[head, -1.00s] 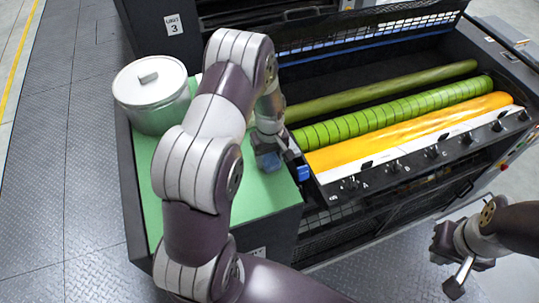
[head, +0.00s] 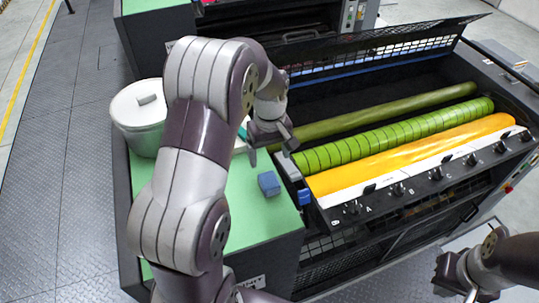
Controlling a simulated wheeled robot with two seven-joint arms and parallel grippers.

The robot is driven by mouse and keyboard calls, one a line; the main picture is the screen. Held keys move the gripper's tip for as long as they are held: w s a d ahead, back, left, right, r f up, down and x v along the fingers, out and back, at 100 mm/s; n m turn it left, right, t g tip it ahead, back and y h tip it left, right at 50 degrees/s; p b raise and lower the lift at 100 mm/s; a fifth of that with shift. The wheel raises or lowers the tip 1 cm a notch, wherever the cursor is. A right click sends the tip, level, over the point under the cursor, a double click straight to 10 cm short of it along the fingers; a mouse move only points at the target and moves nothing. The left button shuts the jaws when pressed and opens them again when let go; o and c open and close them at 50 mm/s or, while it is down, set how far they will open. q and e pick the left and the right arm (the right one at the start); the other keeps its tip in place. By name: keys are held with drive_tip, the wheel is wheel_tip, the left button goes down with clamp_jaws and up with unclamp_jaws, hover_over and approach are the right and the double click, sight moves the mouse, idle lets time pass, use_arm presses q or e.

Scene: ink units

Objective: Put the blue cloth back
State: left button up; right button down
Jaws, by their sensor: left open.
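The blue cloth (head: 268,183), a small folded block, lies on the green top (head: 262,218) near the left end of the ink unit. My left gripper (head: 270,150) is open and empty, above and behind the cloth in the head view, apart from it. My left arm hides part of the green top. My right gripper (head: 447,278) is at the lower right, away from the cloth; its jaws are too unclear to read.
A lidded metal pot (head: 138,118) stands at the green top's left. The ink unit, with green rollers (head: 400,132) and an orange roller (head: 415,155), lies to the right. A teal and white item (head: 242,134) is partly hidden behind my arm.

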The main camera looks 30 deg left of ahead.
use_arm(q)
drive_tip(key=s+d+m, duration=0.4)
drive_tip(key=s+m, duration=0.1)
drive_tip(key=s, duration=0.1)
drive_tip(key=s+d+m+t, duration=0.1)
drive_tip(key=s+d+m, duration=0.3)
drive_tip(key=s, duration=0.3)
drive_tip(key=shift+s+d+m, duration=0.25)
drive_tip(key=shift+s+m, duration=0.05)
drive_tip(key=shift+m, duration=0.3)
